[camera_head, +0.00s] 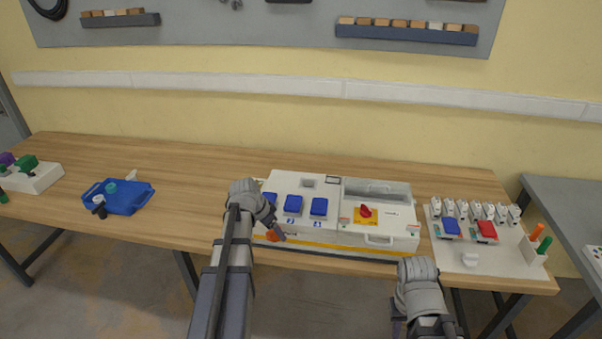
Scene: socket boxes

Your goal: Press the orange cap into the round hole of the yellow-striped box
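The white box (320,236) with a yellow stripe along its lower front stands near the table's front edge. Blue socket covers sit on its left part, and a red knob on a yellow plate on its right part. The orange cap (272,236) is at the box's left front, right at the tip of my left gripper (277,235). One dark finger shows beside the cap; the other is hidden, so I cannot tell whether it grips the cap. The round hole is not visible. My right gripper (397,314) is low in front of the table, its fingers mostly hidden by its wrist.
A white panel (486,260) with small switches, a blue and a red socket, and orange and green pegs lies at the right. A blue tray (128,208) with small parts lies at the left. Bare wood separates tray and box. A wall stands behind the table.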

